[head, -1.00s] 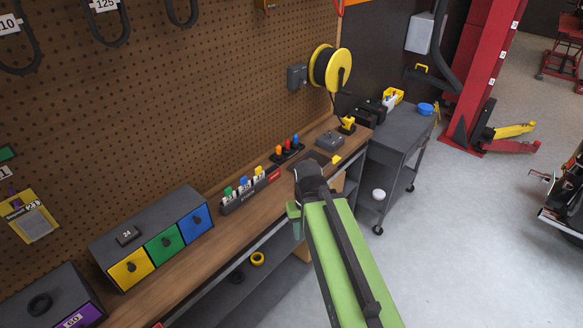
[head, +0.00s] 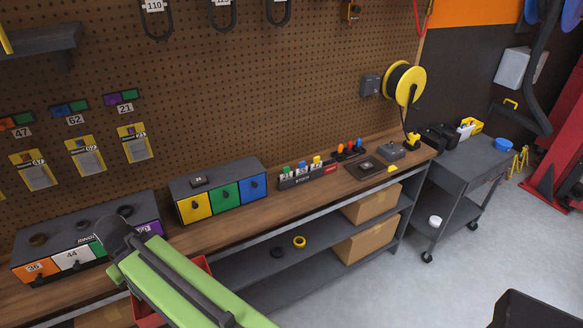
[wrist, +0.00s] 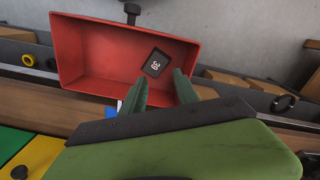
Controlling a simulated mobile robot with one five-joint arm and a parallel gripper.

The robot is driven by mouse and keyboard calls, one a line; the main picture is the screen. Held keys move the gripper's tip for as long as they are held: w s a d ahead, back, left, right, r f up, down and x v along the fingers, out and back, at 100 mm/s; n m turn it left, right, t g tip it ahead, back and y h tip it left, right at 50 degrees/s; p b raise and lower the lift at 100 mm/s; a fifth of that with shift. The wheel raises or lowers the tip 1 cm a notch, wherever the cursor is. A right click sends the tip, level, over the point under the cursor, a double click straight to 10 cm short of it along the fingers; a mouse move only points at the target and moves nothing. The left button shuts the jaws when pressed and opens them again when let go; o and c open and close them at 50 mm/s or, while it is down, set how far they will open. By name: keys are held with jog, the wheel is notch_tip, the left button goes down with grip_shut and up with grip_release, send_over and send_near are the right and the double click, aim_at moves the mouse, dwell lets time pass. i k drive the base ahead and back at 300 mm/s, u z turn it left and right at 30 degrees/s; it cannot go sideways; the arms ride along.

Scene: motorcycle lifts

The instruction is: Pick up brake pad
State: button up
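In the wrist view a small dark square pad with a white number (wrist: 156,63) lies inside a red bin (wrist: 85,43). I cannot tell for sure whether it is the brake pad. My gripper (wrist: 160,82) has two dark green fingers, apart, with nothing seen between them; their tips are over the bin, just short of the pad in the picture. In the head view a similar dark square marked 24 (head: 198,181) lies on the drawer unit (head: 180,188). My fingers are not seen in the head view; my green arm covers part of the red bin (head: 200,264).
The wooden bench (head: 215,227) runs along a pegboard wall. A second drawer unit (head: 58,245) stands at left. Boxes (head: 366,243) and tape rolls (head: 299,242) are on the shelf below. A grey cart (head: 470,165) is at right. The floor in front is clear.

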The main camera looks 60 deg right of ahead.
aim_at(366, 166)
jog(key=u, duration=1.25)
jog(key=k, duration=1.8)
jog(key=z, duration=1.55)
jog(key=i, duration=0.85)
jog(key=u, duration=0.1)
